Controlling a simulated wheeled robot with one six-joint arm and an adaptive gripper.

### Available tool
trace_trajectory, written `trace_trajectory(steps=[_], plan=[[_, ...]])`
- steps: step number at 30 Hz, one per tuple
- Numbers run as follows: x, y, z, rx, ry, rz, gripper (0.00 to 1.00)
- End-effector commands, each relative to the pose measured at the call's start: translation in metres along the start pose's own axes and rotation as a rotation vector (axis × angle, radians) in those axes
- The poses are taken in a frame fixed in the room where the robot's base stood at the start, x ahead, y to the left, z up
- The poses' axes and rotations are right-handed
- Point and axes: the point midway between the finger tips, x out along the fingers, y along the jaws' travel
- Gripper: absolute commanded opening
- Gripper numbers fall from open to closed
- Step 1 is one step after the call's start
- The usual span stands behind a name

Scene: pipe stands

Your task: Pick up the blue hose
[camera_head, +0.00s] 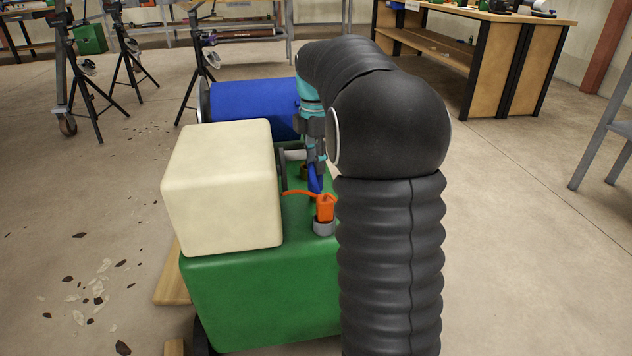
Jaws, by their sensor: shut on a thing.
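My gripper (314,160) points down above the green machine body (255,300), at the end of my black-sleeved arm. It is shut on the blue hose (316,182). Only a short blue piece of the hose shows below the fingers, just above an orange part (326,208) with a thin orange handle to its left. The rest of the hose is hidden by the gripper and arm. I cannot tell whether the hose touches the orange part.
A cream box-shaped tank (222,190) stands close to the left of the gripper. A large blue cylinder (248,102) lies behind it. Black tripod stands (125,60) are at the back left, and a wooden workbench (480,45) is at the back right. Floor right of my arm is mostly clear.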

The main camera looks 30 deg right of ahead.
Motion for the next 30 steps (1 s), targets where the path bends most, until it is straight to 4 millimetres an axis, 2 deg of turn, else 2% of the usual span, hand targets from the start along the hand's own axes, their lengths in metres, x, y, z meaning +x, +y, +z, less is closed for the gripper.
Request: trace_trajectory(steps=[21,30], plan=[[-0.022,0.0,0.0,0.0,0.0,0.001,0.0],[-0.047,0.0,0.0,0.0,0.0,0.001,0.0]])
